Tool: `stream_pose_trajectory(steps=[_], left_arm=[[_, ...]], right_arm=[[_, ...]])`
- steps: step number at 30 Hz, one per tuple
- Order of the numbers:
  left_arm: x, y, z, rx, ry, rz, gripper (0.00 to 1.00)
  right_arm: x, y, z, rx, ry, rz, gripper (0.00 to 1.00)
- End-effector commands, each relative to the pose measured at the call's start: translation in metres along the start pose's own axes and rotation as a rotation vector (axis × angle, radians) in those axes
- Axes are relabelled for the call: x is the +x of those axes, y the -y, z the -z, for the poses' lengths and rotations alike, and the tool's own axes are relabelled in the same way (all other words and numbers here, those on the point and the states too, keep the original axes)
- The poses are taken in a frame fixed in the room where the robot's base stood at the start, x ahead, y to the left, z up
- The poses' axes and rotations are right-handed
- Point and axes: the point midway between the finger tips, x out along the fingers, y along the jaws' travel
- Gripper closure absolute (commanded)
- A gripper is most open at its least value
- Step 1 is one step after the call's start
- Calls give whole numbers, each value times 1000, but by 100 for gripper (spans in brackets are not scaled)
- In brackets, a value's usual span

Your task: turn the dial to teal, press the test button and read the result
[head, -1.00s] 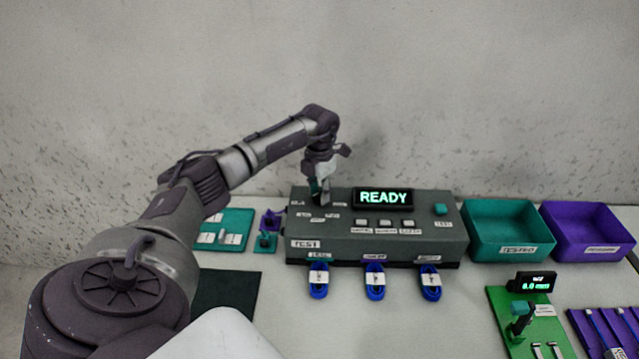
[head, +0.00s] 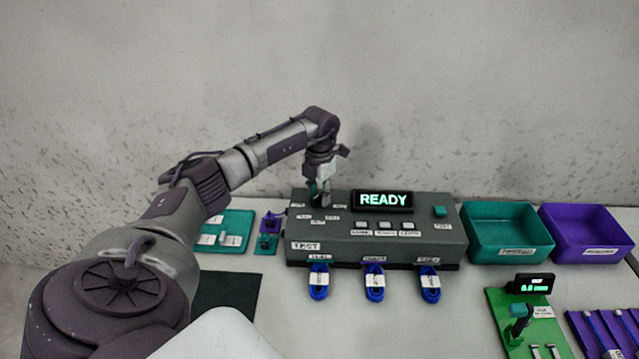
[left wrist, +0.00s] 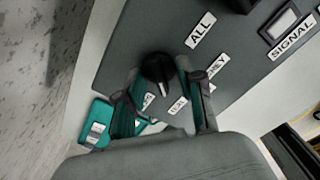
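The grey test box (head: 375,243) stands at the back of the table, and its display (head: 384,200) reads READY. The teal test button (head: 440,211) is at its right end. My left gripper (head: 320,196) points down at the box's left end. In the left wrist view the black dial (left wrist: 157,68) with a white pointer mark lies between the tips of my left gripper (left wrist: 158,72), which look spread on either side of it. Contact cannot be told. Labels reading ALL and others partly hidden surround the dial; I cannot tell which one is teal. My right gripper is out of view.
Several blue cables (head: 375,281) lie along the box's front. A teal bin (head: 500,249) and a purple bin (head: 578,252) stand to its right. A green gauge board (head: 543,330) is at front right. A teal tray (head: 226,240) is left of the box.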

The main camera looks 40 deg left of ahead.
Motion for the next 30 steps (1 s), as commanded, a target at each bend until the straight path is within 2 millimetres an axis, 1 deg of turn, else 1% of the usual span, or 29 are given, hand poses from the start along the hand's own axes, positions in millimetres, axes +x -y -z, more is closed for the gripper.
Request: stream_pose_trajectory(steps=[1,3,18,21,30], left_arm=[[-8,0,0,0,2,-1,62],[-16,-1,0,-1,2,-1,62],[-66,-1,-1,0,3,0,62],[-68,-1,0,0,2,0,62],[-67,-1,-1,0,3,-1,62]], right_arm=[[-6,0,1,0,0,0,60],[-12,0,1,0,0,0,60],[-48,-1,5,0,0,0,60],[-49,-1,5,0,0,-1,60],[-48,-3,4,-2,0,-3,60]])
